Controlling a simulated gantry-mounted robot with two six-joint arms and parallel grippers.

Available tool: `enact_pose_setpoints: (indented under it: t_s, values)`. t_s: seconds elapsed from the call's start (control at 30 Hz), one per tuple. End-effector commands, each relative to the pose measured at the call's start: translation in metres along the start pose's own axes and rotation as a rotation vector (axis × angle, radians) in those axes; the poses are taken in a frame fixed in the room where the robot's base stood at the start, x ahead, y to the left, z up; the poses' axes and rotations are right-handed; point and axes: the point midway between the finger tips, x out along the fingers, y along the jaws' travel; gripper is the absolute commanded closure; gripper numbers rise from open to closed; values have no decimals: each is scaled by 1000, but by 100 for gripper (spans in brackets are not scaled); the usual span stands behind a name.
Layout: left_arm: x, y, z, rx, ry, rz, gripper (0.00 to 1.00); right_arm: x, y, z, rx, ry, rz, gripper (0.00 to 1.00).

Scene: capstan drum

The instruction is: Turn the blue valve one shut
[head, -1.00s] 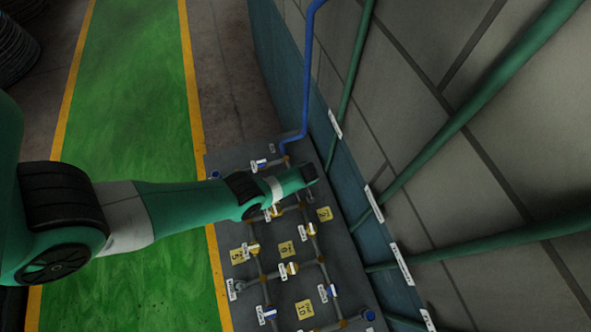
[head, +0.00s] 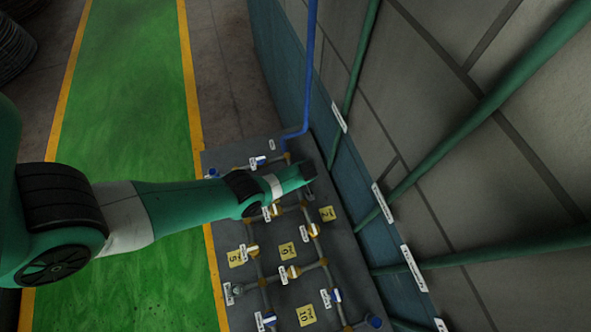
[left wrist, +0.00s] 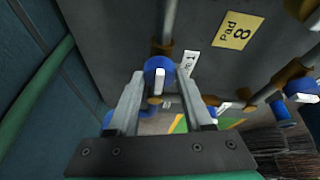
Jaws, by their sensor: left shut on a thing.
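In the left wrist view a blue valve (left wrist: 158,68) with a pale handle sits on a brown pipe fitting, between the two fingers of my left gripper (left wrist: 158,90). The fingers are shut on it. A white tag (left wrist: 190,64) beside it ends in what looks like a 1. In the head view my left gripper (head: 308,174) is over the right edge of the pipe board, near its far end, and my arm hides the valve there. My right gripper is in neither view.
The pipe board (head: 212,165) carries several other valves, including a blue one (head: 261,160) at the far end, and yellow pads such as pad 10 (head: 306,314). A wall with green pipes (head: 460,125) stands close on the right. The green walkway (head: 135,110) is clear at left.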

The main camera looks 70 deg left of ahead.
Motion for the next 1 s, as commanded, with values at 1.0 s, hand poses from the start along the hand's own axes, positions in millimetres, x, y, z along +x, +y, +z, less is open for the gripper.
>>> enact_pose_setpoints:
  t_s: [1.0]
  values:
    - [0,-4,-3,462,-39,194,100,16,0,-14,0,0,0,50]
